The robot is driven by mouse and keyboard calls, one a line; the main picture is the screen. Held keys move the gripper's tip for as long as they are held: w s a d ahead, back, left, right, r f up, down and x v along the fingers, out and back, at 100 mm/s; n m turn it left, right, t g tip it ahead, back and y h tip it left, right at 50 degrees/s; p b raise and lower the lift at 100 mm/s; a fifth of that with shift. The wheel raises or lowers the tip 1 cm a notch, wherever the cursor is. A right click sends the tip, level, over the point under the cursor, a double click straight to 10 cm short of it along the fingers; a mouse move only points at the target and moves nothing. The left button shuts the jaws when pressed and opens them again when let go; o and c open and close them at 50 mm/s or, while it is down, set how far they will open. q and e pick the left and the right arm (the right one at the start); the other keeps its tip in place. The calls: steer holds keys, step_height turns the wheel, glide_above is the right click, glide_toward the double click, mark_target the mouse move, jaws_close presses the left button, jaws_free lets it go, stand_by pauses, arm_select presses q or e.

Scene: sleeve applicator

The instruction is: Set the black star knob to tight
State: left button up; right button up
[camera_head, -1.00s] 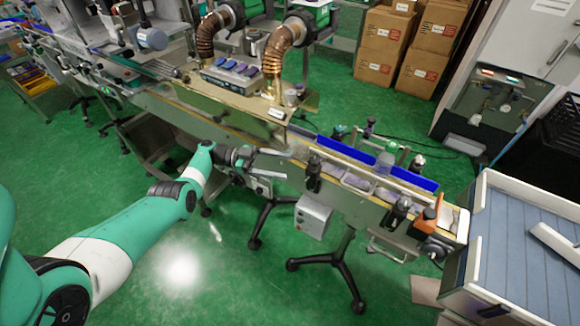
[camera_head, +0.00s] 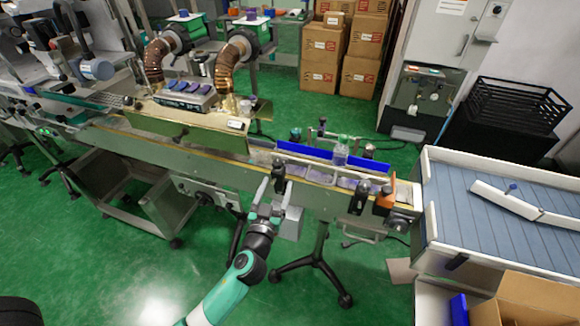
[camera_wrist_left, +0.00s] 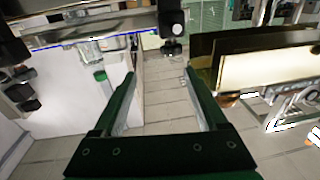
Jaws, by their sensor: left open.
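A black knob-like fitting (camera_head: 279,171) stands on the near side rail of the conveyor; its star shape is too small to make out. My left gripper (camera_head: 274,187) is open and empty just in front of it, pointing at the conveyor. I cannot tell whether the fingers touch the fitting. In the left wrist view the two fingers (camera_wrist_left: 159,76) are spread with floor showing between them. A dark fitting with a round end (camera_wrist_left: 172,46) shows just beyond the tips. Two similar black fittings stand further right on the rail, one (camera_head: 358,196) near the orange part. My right gripper is not seen.
The conveyor (camera_head: 215,176) crosses the scene, with a blue guide rail (camera_head: 330,161) and a clear bottle (camera_head: 341,152) on it. A grey control box (camera_head: 290,222) hangs below. A slatted table (camera_head: 470,235) is at the right. Green floor in front is mostly open.

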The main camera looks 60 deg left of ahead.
mark_target(275, 168)
arm_select(q)
steer(key=shift+n+g, duration=0.4)
steer(key=shift+g, duration=0.1)
steer(key=x, duration=0.7)
steer(key=s+a+b+x, duration=0.1)
steer(key=x, duration=0.2)
steer(key=shift+a+f, duration=0.2)
steer(key=shift+f, duration=0.15)
steer(key=shift+c, duration=0.2)
jaws_close()
steer(key=m+t+h+p, duration=0.1)
steer(key=p, duration=0.2)
steer(key=m+t+h+p, duration=0.1)
steer(key=h+p, duration=0.1)
steer(key=p, duration=0.1)
steer(key=m+t+h+p, duration=0.1)
steer(key=m+p, duration=0.1)
steer(key=p, duration=0.1)
steer(key=shift+r+t+h+p, duration=0.3)
steer(key=shift+t+h, duration=0.1)
steer(key=shift+f+m+t+h+p, duration=0.2)
steer(key=shift+m+t+h+p, duration=0.1)
steer(key=shift+p, duration=0.15)
steer(key=shift+d+f, duration=0.1)
